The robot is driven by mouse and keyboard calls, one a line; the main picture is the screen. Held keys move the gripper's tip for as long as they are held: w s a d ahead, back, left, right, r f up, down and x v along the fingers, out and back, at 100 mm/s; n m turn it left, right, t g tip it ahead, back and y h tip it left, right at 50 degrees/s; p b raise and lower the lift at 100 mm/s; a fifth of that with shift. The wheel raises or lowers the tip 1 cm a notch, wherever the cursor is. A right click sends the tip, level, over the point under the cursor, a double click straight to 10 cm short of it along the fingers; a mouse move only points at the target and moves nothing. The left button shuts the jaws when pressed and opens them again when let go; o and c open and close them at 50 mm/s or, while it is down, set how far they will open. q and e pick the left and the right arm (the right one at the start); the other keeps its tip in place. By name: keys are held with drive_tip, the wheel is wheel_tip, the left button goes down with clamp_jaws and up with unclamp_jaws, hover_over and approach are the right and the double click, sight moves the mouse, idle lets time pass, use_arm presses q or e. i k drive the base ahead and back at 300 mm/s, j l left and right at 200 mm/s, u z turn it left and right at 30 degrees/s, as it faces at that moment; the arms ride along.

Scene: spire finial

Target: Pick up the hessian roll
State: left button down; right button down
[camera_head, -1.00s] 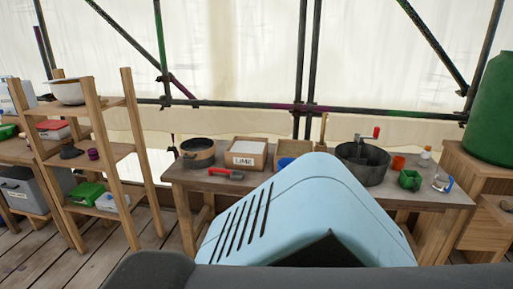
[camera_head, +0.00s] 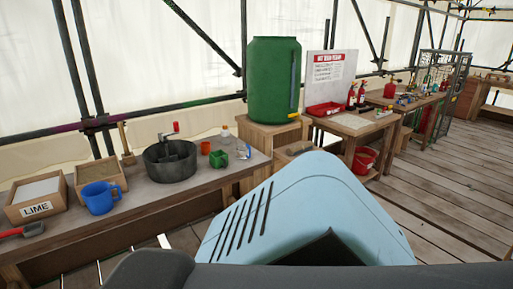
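I see no hessian roll that I can make out in the head view. Neither of my grippers shows. My own light blue body covers the lower middle of the view and hides part of the floor and the table front.
A wooden workbench (camera_head: 140,206) at left carries a lime box (camera_head: 36,198), a blue jug (camera_head: 101,197) and a dark mixing pot (camera_head: 170,162). A green barrel (camera_head: 272,80) stands on a wooden stand. Further right are a sign (camera_head: 330,75) and a red bucket (camera_head: 365,160). Plank floor (camera_head: 455,190) at right is clear.

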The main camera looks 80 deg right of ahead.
sight(297, 149)
drive_tip(key=z, duration=3)
drive_tip(key=i+z, duration=0.1)
drive_tip(key=i, duration=0.45)
drive_tip(key=i+j+z, duration=0.15)
drive_tip(key=i, duration=0.35)
drive_tip(key=i+j+z, duration=0.1)
drive_tip(key=i, duration=0.45)
drive_tip(key=i+j+z, duration=0.15)
drive_tip(key=i, duration=0.35)
drive_tip(key=i+j+z, duration=0.1)
drive_tip(key=i+j, duration=0.25)
drive_tip(key=i, duration=0.15)
